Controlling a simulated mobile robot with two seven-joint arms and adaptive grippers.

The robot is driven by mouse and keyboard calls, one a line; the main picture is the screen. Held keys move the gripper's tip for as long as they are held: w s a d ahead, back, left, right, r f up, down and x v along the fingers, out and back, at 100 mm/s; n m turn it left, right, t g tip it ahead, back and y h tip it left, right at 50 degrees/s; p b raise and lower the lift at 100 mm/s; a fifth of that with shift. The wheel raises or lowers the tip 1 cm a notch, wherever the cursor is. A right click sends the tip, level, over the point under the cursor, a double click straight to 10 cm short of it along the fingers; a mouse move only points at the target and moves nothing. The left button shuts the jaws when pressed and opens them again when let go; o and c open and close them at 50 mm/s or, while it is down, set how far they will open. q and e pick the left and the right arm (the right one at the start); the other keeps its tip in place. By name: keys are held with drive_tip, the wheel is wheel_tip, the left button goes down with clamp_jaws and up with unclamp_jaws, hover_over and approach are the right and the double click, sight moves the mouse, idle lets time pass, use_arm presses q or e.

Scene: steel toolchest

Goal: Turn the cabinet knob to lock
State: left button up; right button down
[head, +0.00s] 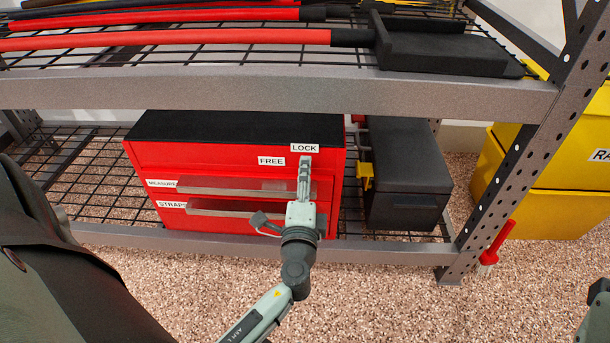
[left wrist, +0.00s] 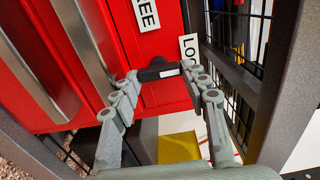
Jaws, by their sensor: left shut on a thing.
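The red toolchest (head: 225,157) with a black top stands on the lower rack shelf. Its FREE label (head: 271,161) and LOCK label (head: 305,148) sit at the upper right of its front. My left gripper (head: 305,166) reaches this corner and hides the knob in the head view. In the left wrist view, the dark knob (left wrist: 155,74) lies between the fingertips of my left gripper (left wrist: 160,79), which is shut on it. A pale mark shows on the knob's right part, on the LOCK label's side (left wrist: 188,48).
Drawer handles (head: 225,185) project left of my left gripper. A dark case (head: 407,170) with a yellow latch stands right of the toolchest. The rack's upper beam (head: 270,89) runs above, and a perforated post (head: 520,140) stands at right.

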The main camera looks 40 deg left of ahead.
use_arm(q)
drive_tip(key=o, duration=1.2)
drive_tip(key=shift+c, duration=0.2)
drive_tip(key=shift+f, duration=0.1)
